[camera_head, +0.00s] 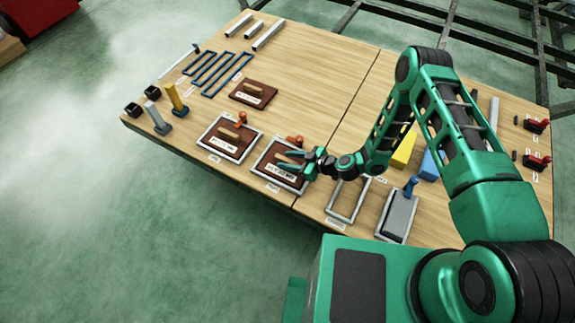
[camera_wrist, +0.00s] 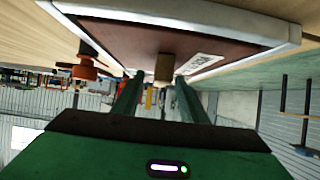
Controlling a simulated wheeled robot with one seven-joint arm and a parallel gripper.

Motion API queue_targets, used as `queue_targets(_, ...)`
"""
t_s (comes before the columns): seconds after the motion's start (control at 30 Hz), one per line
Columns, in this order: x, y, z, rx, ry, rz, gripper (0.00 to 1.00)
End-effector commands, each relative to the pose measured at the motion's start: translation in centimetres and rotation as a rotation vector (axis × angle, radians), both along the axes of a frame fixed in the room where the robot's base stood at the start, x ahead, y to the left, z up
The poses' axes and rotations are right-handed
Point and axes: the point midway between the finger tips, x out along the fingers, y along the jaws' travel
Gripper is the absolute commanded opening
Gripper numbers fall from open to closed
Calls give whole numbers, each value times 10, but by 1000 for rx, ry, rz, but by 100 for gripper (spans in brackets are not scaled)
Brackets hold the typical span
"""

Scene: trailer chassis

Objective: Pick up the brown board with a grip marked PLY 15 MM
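A brown board (camera_head: 270,160) with a white label lies inside a grey frame near the table's front edge. The label's print is too small to read surely. My gripper (camera_head: 284,161) is over this board with its fingers spread. In the wrist view, the board (camera_wrist: 130,38) is close, and its wooden grip (camera_wrist: 164,68) shows between the tips of my two fingers, with no clear contact. Two other brown boards with grips are in the head view: one in a grey frame (camera_head: 216,137) just left, and one farther back (camera_head: 245,97) without a frame.
Red clamps stand at the framed boards, one (camera_head: 294,140) close to my gripper; a red clamp (camera_wrist: 85,68) also shows in the wrist view. The back middle of the table is clear.

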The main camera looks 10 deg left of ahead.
Motion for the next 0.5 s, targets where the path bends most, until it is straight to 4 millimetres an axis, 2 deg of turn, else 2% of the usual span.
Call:
queue_targets(0.1, 3, 7, -5, -1, -1, 0, 39)
queue_targets(0.37, 3, 9, -6, -1, 1, -1, 39)
queue_targets(0.5, 3, 9, -6, -1, 1, -1, 6)
